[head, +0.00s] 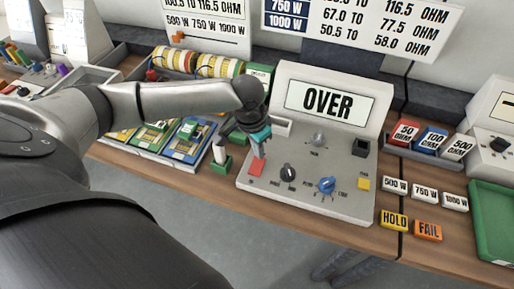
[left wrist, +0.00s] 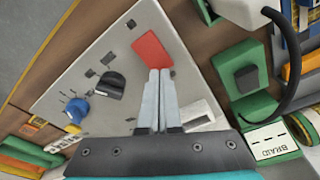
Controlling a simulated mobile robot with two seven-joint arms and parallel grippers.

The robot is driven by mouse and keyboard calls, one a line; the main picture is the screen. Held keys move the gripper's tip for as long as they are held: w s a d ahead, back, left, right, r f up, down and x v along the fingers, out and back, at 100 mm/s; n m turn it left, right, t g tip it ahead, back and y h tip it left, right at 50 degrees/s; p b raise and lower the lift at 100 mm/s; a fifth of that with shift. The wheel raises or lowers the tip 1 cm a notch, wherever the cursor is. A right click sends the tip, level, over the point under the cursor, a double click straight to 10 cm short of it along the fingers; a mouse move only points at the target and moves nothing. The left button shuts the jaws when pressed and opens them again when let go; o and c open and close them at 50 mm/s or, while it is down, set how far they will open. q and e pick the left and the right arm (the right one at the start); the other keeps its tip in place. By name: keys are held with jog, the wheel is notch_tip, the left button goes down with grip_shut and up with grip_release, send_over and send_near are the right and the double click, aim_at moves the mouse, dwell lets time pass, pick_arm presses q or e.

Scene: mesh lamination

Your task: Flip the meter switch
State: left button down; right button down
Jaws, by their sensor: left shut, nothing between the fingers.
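The grey meter (head: 325,190) stands on the bench with its display reading OVER. A red switch (head: 257,165) is at the left of its sloping panel; it also shows in the left wrist view (left wrist: 150,49). My left gripper (head: 258,144) points down just above the red switch. In the left wrist view its two fingers (left wrist: 161,74) are closed together and empty, with the tips at the switch's edge. I cannot tell whether they touch it. A black knob (head: 289,172) and a blue knob (head: 326,185) are right of the switch. My right gripper is not in view.
A green holder (head: 221,165) stands close left of the meter, with a black cable near it in the wrist view. Coloured cards, spools and trays lie further left. Labelled blocks, HOLD (head: 394,219) and FAIL (head: 427,230) tiles and a green tray (head: 492,225) are at right.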

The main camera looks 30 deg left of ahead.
aim_at(258, 160)
pick_arm(q)
jog(key=shift+f+b, duration=0.35)
jog(key=shift+f, duration=0.6)
dwell(0.5)
jog(key=shift+r, duration=0.1)
notch_tip(258, 160, up, 7)
jog(key=p, duration=0.9)
dwell(0.4)
